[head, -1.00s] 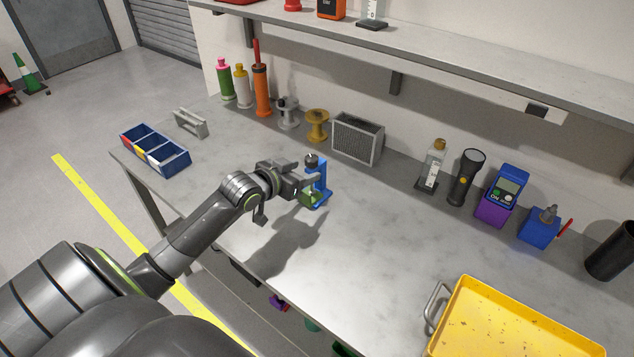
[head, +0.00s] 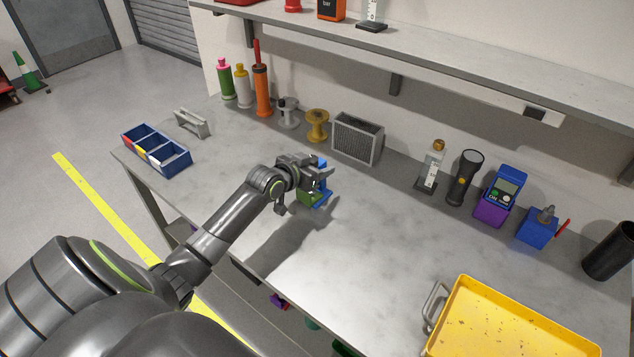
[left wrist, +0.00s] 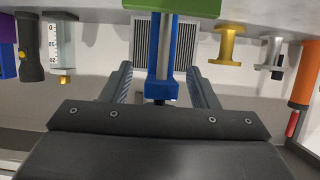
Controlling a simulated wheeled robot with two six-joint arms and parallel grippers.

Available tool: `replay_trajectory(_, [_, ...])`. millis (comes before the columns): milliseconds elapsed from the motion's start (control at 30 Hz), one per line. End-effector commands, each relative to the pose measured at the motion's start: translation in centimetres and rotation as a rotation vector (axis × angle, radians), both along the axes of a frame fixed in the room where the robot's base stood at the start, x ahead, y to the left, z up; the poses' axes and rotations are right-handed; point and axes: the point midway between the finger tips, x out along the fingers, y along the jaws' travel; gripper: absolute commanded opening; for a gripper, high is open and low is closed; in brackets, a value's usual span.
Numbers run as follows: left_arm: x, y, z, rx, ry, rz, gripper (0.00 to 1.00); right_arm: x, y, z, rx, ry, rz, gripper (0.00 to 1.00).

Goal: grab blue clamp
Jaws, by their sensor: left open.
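The blue clamp (head: 323,197) stands upright on the grey workbench (head: 350,245), with a green part (head: 309,198) at its foot. My left gripper (head: 319,177) is at the clamp's upper part and hides much of it in the head view. In the left wrist view, the open fingers of my left gripper (left wrist: 158,82) lie on either side of the blue clamp (left wrist: 185,50), with visible gaps. That picture is upside down, with the green part (left wrist: 195,7) at the top edge. My right gripper is not in view.
A blue divided bin (head: 170,160) sits at the left. A yellow tray (head: 510,325) is at the front right. The bench middle is clear.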

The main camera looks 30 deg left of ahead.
Motion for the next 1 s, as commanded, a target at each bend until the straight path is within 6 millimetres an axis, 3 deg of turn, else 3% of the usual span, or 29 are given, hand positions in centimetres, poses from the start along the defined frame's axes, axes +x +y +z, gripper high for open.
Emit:
replay_trajectory(67, [0.0, 0.0, 0.0, 0.0, 0.0, 0.0, 0.53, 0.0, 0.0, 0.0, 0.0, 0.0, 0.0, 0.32])
replay_trajectory(467, [0.0, 0.0, 0.0, 0.0, 0.0, 0.0, 0.0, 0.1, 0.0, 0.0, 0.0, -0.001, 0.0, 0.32])
replay_trajectory(867, [0.0, 0.0, 0.2, 0.001, -0.004, 0.0, 0.0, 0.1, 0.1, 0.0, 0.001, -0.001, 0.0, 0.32])
replay_trajectory(1000, [0.1, 0.0, 1.3, 0.001, -0.008, -0.003, 0.0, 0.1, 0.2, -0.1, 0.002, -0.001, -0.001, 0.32])
